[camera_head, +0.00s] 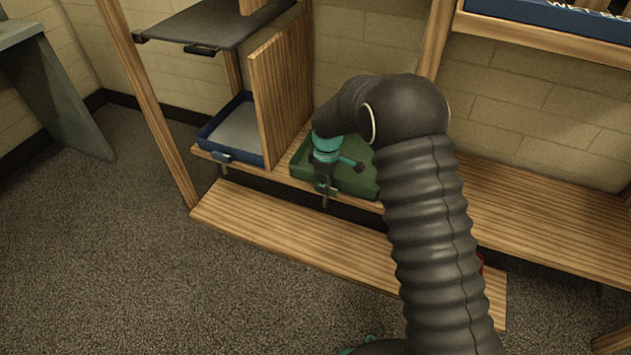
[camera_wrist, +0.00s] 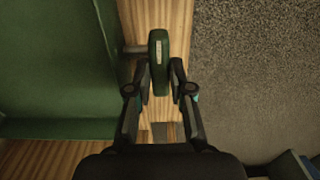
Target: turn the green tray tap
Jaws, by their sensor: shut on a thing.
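The green tray (camera_head: 352,178) sits on the wooden shelf, partly hidden behind my arm. In the wrist view the green tray (camera_wrist: 55,70) fills the left side. The green tap handle (camera_wrist: 159,52) is an elongated bar with a pale label, joined to the tray side by a short grey stem. My gripper (camera_wrist: 160,75) is shut on the lower part of the handle, one finger on each side. In the head view my gripper (camera_head: 326,185) is at the tray's front edge, and the tap there is mostly hidden by it.
A blue tray (camera_head: 232,130) stands to the left, beyond an upright wooden divider (camera_head: 281,85). A lower wooden plank (camera_head: 290,232) runs in front of the shelf. A grey sheet (camera_head: 205,27) is above left. Open carpet (camera_head: 110,240) lies in front.

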